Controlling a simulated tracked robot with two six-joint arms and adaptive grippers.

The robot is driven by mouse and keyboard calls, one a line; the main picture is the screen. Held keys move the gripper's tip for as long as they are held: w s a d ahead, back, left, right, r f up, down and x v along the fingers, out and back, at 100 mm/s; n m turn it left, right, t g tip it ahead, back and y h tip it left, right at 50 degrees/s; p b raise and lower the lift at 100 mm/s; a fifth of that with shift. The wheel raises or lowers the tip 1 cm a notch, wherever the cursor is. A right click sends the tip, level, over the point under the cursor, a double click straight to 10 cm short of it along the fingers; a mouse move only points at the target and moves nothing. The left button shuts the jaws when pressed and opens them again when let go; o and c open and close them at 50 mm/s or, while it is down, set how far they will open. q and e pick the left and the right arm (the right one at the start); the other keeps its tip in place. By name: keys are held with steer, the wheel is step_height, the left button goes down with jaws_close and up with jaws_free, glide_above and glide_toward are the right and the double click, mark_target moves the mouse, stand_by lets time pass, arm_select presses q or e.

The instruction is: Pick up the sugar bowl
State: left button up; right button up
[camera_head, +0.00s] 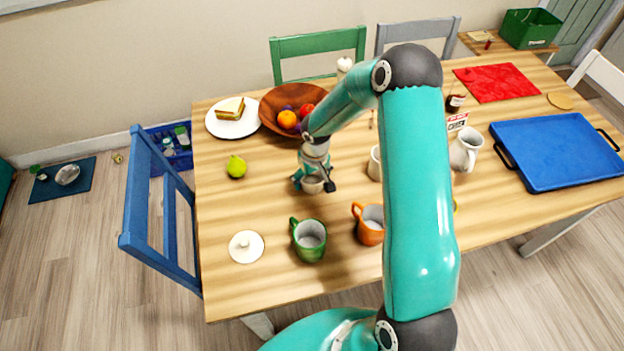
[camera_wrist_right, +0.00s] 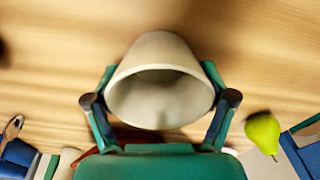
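The sugar bowl (camera_head: 313,184) is a small cream bowl near the middle of the table, with no lid on it. My right gripper (camera_head: 314,181) points down at it, with its fingers on either side of the bowl. In the right wrist view the bowl (camera_wrist_right: 160,95) fills the space between the fingers, its open mouth towards the camera. The fingers press against its sides, and their tips are partly hidden behind it. I cannot tell whether the bowl is clear of the table. My left gripper is not in view.
A white lid with a knob (camera_head: 246,246), a green mug (camera_head: 309,240) and an orange mug (camera_head: 369,224) stand in front. A pear (camera_head: 236,167), a fruit bowl (camera_head: 270,101) and a sandwich plate (camera_head: 214,128) lie behind. A blue tray (camera_head: 555,150) is at right.

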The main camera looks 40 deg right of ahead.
steer(key=c, duration=0.3)
steer(key=shift+r, duration=0.2)
